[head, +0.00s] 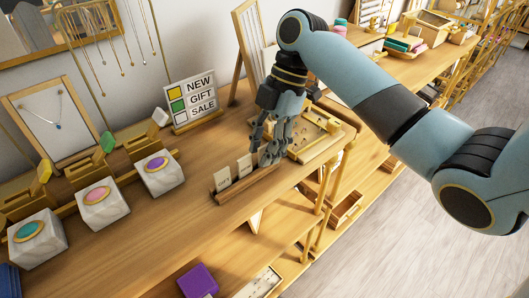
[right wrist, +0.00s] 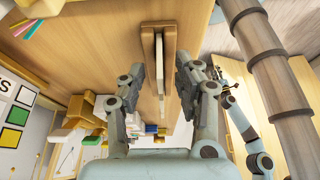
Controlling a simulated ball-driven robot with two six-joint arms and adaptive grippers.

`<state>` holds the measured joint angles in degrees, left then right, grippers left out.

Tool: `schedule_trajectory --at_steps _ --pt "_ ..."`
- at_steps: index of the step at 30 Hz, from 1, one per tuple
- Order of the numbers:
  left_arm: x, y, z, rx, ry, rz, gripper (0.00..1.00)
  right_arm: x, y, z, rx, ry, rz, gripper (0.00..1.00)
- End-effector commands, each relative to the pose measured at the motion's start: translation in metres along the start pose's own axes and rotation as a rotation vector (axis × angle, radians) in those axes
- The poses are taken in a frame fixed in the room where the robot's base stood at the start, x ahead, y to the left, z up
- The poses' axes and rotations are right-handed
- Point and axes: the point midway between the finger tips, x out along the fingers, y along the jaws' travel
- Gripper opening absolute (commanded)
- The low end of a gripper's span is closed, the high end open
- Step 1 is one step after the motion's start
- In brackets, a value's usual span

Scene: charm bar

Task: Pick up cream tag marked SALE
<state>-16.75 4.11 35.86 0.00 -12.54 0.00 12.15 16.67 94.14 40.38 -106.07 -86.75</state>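A low wooden rack (head: 232,190) on the counter holds upright cream tags (head: 244,166); no lettering on them is readable. The rack (right wrist: 172,35) and a cream tag edge (right wrist: 159,48) also show in the right wrist view. My right gripper (head: 268,158) is over the rack's right end, pointing down and partly hiding it. In the wrist view, its fingers (right wrist: 166,82) are apart, on either side of the rack, with no tag visibly clamped. A sign (head: 193,103) reads NEW, GIFT, SALE, with a pale square beside SALE.
Marble blocks with coloured ovals (head: 161,174) stand to the left. Behind them are wooden boxes with a yellow piece (head: 45,171), a green piece (head: 106,142) and a pale piece (head: 160,117). A wooden tray (head: 318,135) lies close right of my gripper.

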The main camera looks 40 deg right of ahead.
Motion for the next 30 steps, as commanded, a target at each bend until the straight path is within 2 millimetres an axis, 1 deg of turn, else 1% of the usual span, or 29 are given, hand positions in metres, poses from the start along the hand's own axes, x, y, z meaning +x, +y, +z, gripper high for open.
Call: schedule_trajectory --at_steps 2,6,9,10,23,26,30 --pt "0.0 -0.001 0.006 0.001 -0.009 -0.001 0.4 0.0 0.0 0.0 0.0 0.0 0.0 0.33" --pt "0.0 -0.003 0.013 0.002 -0.019 -0.003 0.4 0.0 0.0 0.0 0.0 0.0 0.0 0.16" --pt "0.0 -0.005 0.014 0.003 -0.021 -0.006 0.4 -0.001 0.0 0.0 0.0 0.0 0.0 0.03" --pt "0.0 -0.006 0.014 0.004 -0.021 -0.006 0.4 -0.001 0.0 0.0 0.0 0.0 0.0 0.0" --pt "0.0 -0.007 0.01 0.004 -0.015 -0.008 0.4 -0.002 0.0 -0.001 0.0 0.0 0.001 0.0" --pt "0.002 -0.007 0.01 0.004 -0.014 -0.008 0.4 -0.007 0.001 -0.003 0.0 -0.001 0.003 0.0" --pt "0.005 -0.007 0.01 0.004 -0.014 -0.008 0.4 -0.022 0.001 -0.008 -0.002 -0.002 0.005 0.0"
